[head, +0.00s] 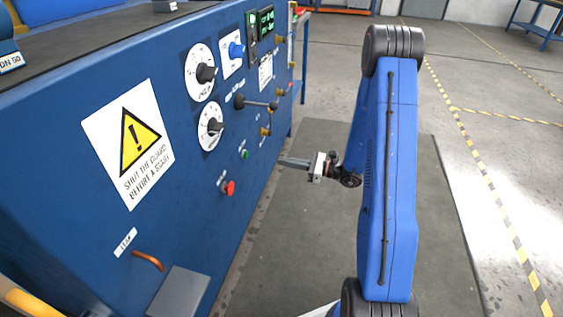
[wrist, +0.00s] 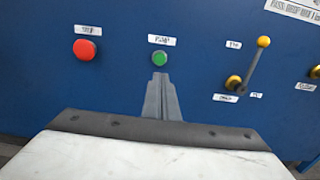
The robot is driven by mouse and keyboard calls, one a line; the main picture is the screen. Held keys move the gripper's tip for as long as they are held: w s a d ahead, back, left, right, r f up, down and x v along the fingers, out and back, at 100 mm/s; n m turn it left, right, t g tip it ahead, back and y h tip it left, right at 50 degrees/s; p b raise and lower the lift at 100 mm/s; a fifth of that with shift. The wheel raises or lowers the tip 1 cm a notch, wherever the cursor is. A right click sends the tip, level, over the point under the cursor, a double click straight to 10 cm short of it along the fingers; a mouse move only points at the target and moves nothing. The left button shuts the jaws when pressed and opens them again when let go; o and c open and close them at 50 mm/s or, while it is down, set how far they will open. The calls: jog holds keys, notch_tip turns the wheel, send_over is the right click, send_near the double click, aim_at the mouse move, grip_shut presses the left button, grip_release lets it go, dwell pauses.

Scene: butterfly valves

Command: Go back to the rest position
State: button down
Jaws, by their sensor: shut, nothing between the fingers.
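My gripper (head: 283,162) is shut and empty, at the end of my blue arm. In the head view it points left toward the blue panel (head: 95,235), over the floor mat. In the wrist view the shut fingers (wrist: 160,80) point at the panel, their tips just below the green button (wrist: 160,57). I cannot tell from this view how wide the gap to the panel is. The green button (head: 244,154) and the red button (head: 229,188) also show in the head view, left of the gripper.
The panel carries two dials (head: 204,73), a black-handled lever (head: 256,103) and a grey box (head: 180,293). A yellow-knobbed lever (wrist: 254,65) is right of the green button. The grey mat (head: 285,260) and the floor right of my arm are clear.

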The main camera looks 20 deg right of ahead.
dwell(0.4)
jog(key=s+a+r+n+g+h, duration=0.2)
jog(key=s+a+r+n+g, duration=0.4)
jog(key=s, duration=0.4)
jog(key=s+a+r+n+g+h, duration=0.1)
jog(key=s+a+r+n+g, duration=0.4)
jog(key=s+a+r+n, duration=0.4)
jog(key=s+d+r+n+t+h, duration=0.2)
jog(key=s+d+n+h, duration=0.3)
jog(key=s, duration=0.4)
jog(key=s+d+r+n+t+h, duration=0.3)
jog(key=s+d+r+n+h, duration=0.2)
jog(key=s, duration=0.5)
jog(key=shift+d+r+h, duration=0.15)
jog(key=shift+d+h, duration=0.65)
jog(key=shift+d, duration=0.25)
